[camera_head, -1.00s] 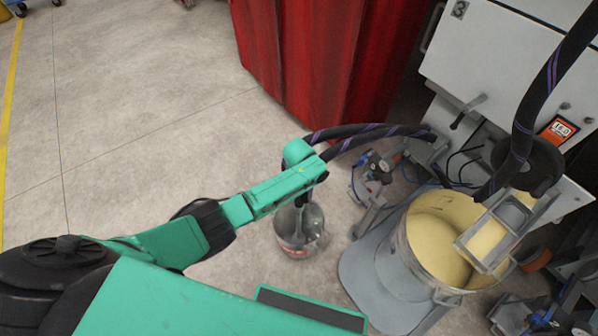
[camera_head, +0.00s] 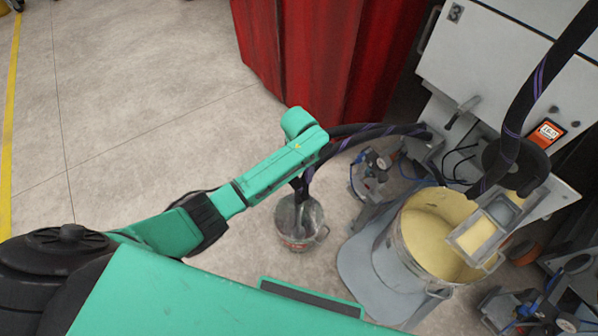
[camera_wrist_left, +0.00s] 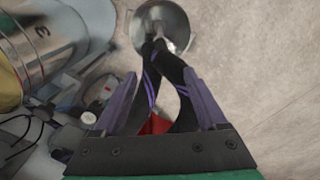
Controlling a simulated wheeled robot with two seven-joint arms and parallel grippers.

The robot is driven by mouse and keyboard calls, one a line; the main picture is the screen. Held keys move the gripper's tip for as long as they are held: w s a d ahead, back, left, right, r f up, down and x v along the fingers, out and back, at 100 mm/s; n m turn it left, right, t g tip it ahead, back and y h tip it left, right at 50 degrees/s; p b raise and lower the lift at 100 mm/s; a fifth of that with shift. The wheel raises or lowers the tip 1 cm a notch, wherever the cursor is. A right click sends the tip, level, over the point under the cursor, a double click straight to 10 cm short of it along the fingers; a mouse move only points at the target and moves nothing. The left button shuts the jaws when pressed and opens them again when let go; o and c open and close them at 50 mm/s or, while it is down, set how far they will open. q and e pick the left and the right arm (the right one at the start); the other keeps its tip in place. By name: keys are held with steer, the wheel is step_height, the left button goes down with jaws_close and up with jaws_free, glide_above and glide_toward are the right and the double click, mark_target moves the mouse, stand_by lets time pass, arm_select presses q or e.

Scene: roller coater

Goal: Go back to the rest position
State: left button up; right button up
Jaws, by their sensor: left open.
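My left arm reaches in from the left in the head view, its green wrist (camera_head: 297,123) above and behind a small metal bucket (camera_head: 302,223) on the floor. My left gripper (camera_wrist_left: 158,76) shows its two purple fingers spread apart in the left wrist view. A black hose with purple stripes (camera_wrist_left: 187,110) runs between the fingers and is not visibly clamped. Its lower end reaches down to the bucket, which also shows in the left wrist view (camera_wrist_left: 176,22). In the head view the wrist hides most of the gripper. My right gripper is out of view.
A large drum with yellow inside (camera_head: 423,228) stands on a grey base at the right, beside the white machine (camera_head: 500,60). The hose (camera_head: 385,131) runs to the machine. A red curtain (camera_head: 325,60) hangs behind. The floor at left is clear.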

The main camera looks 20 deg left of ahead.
arm_select(q)
steer(key=shift+s+d+f, duration=0.15)
steer(key=shift+s+d, duration=0.05)
steer(key=shift+s, duration=0.1)
steer(key=s+a+r+m+t, duration=0.1)
steer(key=s+a+r+t, duration=0.15)
steer(key=s+a, duration=0.4)
steer(key=s+a+r+m+t, duration=0.15)
steer(key=s+a+r, duration=0.25)
steer(key=s, duration=0.6)
step_height(320, 180, down, 15)
steer(key=s+g+p, duration=0.2)
steer(key=p, duration=0.4)
steer(key=s+a+f+p, duration=0.1)
steer(key=s+f+p, duration=0.1)
steer(key=s+f, duration=0.3)
steer(key=s+a+f+g+p, duration=0.1)
steer(key=s+f, duration=0.4)
steer(key=s, duration=0.7)
steer(key=shift+s+a+f+p, duration=0.15)
steer(key=shift+a+f+p, duration=0.15)
steer(key=shift+a+p, duration=0.7)
